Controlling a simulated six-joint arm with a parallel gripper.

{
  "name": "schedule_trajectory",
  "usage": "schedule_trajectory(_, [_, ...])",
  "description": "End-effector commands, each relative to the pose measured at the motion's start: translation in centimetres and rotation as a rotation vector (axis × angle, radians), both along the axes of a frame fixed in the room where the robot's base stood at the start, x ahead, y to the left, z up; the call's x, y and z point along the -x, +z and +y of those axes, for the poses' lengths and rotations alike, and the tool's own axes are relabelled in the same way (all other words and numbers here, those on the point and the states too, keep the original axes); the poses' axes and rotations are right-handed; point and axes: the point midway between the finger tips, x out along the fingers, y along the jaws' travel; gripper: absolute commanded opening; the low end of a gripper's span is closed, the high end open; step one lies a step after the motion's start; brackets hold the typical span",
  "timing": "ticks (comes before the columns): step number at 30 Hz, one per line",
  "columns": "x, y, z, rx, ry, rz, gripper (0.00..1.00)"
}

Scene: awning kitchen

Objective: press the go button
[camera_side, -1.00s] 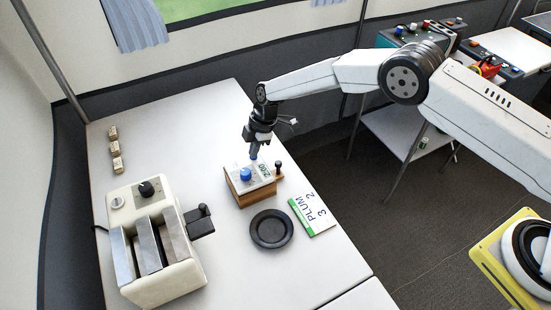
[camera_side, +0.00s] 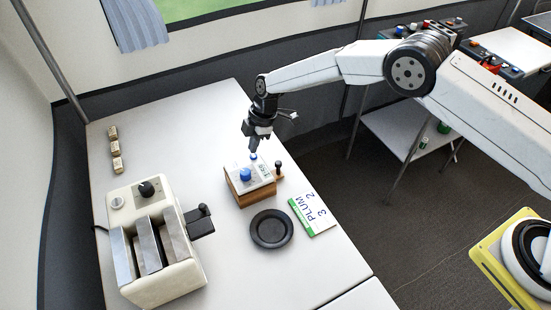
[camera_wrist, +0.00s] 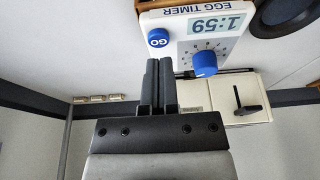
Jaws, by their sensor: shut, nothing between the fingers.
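The egg timer (camera_side: 262,178) is a white-faced panel on a wooden block on the table. Its blue GO button (camera_wrist: 158,38) sits near one corner in the wrist view, and shows as a small blue dot in the side view (camera_side: 254,156). A larger blue dial knob (camera_wrist: 204,64) is beside it. The display (camera_wrist: 220,23) reads 1:59. My gripper (camera_wrist: 159,62) is shut and empty, its fingertips close to the GO button in the picture. In the side view my gripper (camera_side: 251,146) hangs just above the button, apparently clear of it.
A dark plate (camera_side: 271,229) and a PLUM card (camera_side: 312,216) lie near the timer. A cream toaster (camera_side: 155,245) stands at the front left. Several small labelled blocks (camera_side: 115,149) lie at the far left. The table behind the toaster is mostly clear.

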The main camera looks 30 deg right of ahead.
Motion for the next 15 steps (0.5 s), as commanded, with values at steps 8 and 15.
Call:
schedule_trajectory(8, [-0.02, 0.48, 0.01, 0.000, 0.000, 0.000, 0.00])
schedule_trajectory(15, [-0.03, 0.87, 0.01, 0.000, 0.000, -0.001, 0.00])
